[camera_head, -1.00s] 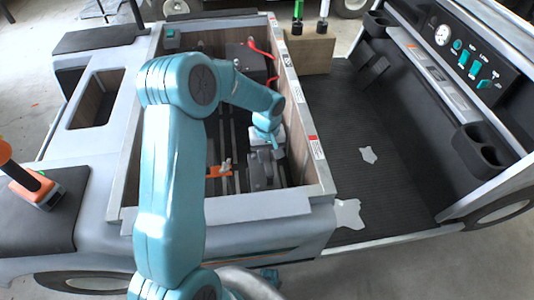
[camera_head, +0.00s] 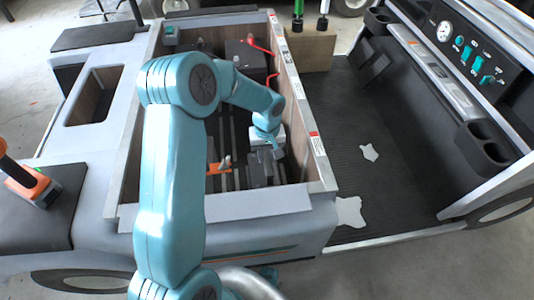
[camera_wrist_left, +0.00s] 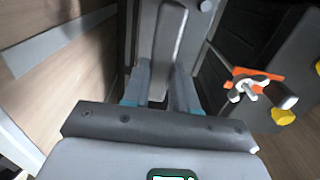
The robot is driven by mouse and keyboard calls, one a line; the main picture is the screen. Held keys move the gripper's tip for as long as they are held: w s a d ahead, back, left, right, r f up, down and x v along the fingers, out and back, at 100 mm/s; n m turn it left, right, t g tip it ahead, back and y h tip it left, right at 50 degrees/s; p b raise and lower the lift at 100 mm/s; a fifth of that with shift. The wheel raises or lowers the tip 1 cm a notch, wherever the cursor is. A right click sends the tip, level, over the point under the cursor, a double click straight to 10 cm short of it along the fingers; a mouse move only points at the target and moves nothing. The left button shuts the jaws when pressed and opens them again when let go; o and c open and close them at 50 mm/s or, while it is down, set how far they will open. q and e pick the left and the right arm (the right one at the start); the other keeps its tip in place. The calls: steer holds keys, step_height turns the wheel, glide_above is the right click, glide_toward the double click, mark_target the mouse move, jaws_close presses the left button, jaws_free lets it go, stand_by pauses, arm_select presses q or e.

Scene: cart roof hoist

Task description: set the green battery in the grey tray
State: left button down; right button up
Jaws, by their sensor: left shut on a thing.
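My left gripper (camera_head: 266,145) reaches down into the cart's open wood-lined bay. In the left wrist view its fingers (camera_wrist_left: 160,95) are shut on a grey bar-like handle (camera_wrist_left: 170,35). In the head view a dark grey block (camera_head: 259,171) shows just below the gripper; I cannot tell whether it belongs to that handle. No clearly green battery shows, and I cannot tell whether the held thing is it. I cannot make out a separate grey tray; the arm hides part of the bay. My right gripper is not in view.
An orange clamp (camera_wrist_left: 255,78) with a pale wing nut is beside the gripper in the bay. A dark box (camera_head: 243,55) with a red cable stands at the bay's far end. The bay wall (camera_head: 300,110) rises close on the right. A drill (camera_head: 35,188) lies on the left deck.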

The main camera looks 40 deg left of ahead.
arm_select(q)
steer(key=shift+f+b, duration=0.25)
steer(key=shift+b, duration=0.05)
steer(key=c, duration=0.8)
jaws_free()
steer(key=shift+o, duration=0.6)
steer(key=shift+f, duration=0.1)
steer(key=shift+r+p, duration=2.7)
steer(key=shift+r, duration=1.4)
